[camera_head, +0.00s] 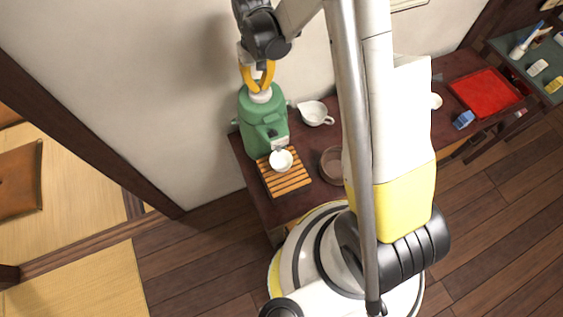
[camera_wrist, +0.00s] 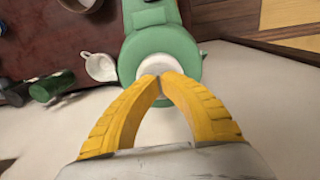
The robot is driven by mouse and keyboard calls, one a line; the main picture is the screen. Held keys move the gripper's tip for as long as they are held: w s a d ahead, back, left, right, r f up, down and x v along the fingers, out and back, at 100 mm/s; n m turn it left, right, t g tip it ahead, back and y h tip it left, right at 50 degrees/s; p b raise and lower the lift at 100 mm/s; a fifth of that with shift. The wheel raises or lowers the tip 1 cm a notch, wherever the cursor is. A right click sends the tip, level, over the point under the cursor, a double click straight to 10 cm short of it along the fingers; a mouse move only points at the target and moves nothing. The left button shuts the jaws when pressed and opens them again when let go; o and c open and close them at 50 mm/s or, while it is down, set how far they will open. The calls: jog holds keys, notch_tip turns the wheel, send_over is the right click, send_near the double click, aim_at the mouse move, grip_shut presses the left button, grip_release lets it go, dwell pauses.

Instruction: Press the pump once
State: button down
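A green pump pot (camera_head: 262,125) with a white top knob (camera_head: 260,96) stands on the dark red table against the wall. In the wrist view the green pot (camera_wrist: 160,45) and its white knob (camera_wrist: 155,65) lie straight beyond my fingertips. My gripper (camera_head: 258,87) is directly above the knob, pointing down. Its yellow fingers curve together and their tips meet, with nothing seen between them; the tips (camera_wrist: 160,78) overlap the knob in the wrist view. I cannot tell whether they touch it. A white cup (camera_head: 281,160) is on a slatted wooden tray (camera_head: 285,184) in front of the pot.
A white spouted bowl (camera_head: 313,113) is right of the pot, and also shows in the wrist view (camera_wrist: 100,67). A brown round bowl (camera_head: 331,165) is near the tray. A red tray (camera_head: 484,92) and blue item (camera_head: 463,120) are farther right. The wall is close behind.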

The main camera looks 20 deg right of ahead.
jog(key=shift+f+b, duration=1.1)
jog(key=shift+f, duration=0.2)
jog(key=shift+r, duration=0.15)
jog(key=shift+r+p, duration=1.55)
jog(key=shift+r, duration=1)
jog(key=shift+r, duration=0.15)
notch_tip(320, 180, up, 6)
jog(key=p, duration=0.3)
